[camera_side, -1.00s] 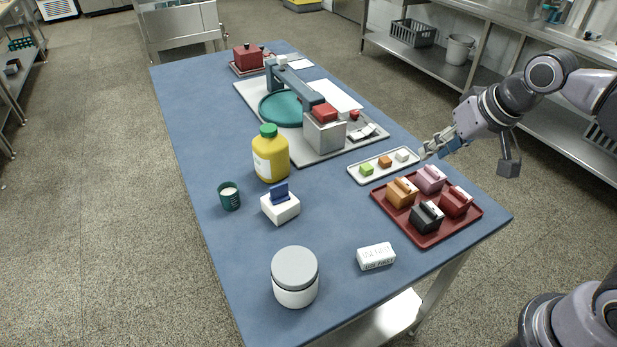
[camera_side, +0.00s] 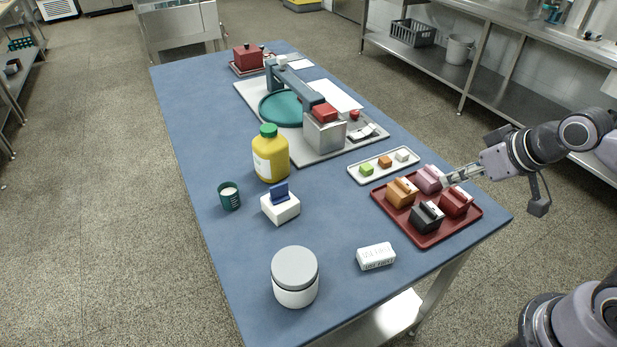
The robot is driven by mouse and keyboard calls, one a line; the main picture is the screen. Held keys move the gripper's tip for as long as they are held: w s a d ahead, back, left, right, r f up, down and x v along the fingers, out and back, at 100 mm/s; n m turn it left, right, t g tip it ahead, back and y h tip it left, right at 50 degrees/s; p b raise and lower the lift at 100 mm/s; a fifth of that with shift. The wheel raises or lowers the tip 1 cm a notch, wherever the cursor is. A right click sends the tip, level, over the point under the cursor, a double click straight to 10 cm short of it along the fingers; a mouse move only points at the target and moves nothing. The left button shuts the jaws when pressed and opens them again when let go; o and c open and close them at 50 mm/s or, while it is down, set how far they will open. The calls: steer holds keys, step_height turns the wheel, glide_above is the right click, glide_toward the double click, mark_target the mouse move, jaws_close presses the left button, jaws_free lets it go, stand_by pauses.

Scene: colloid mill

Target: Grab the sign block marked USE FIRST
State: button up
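The white sign block (camera_side: 376,257) lies on the blue table near its front right edge, with dark lettering on its front face that appears to read USE FIRST. My gripper (camera_side: 449,180) is above and behind the far right part of the red tray, near the mauve block. It is well up and to the right of the sign block, apart from it. The fingers are small and seen from the side, so I cannot tell whether they are open or shut. I see nothing clearly held.
The dark red tray (camera_side: 427,240) holds an orange block (camera_side: 401,192), a mauve block (camera_side: 428,180), a black block (camera_side: 427,216) and a red block (camera_side: 456,202). A grey-lidded jar (camera_side: 295,277) stands left of the sign block. Bare table (camera_side: 335,225) lies between.

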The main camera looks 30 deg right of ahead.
stand_by(0.4)
steer(key=o, duration=0.8)
steer(key=shift+c, duration=0.2)
steer(key=m+g, duration=0.7)
steer(key=m, duration=1.4)
glide_above(377, 252)
step_height(377, 252, down, 7)
steer(key=shift+f, duration=4.95)
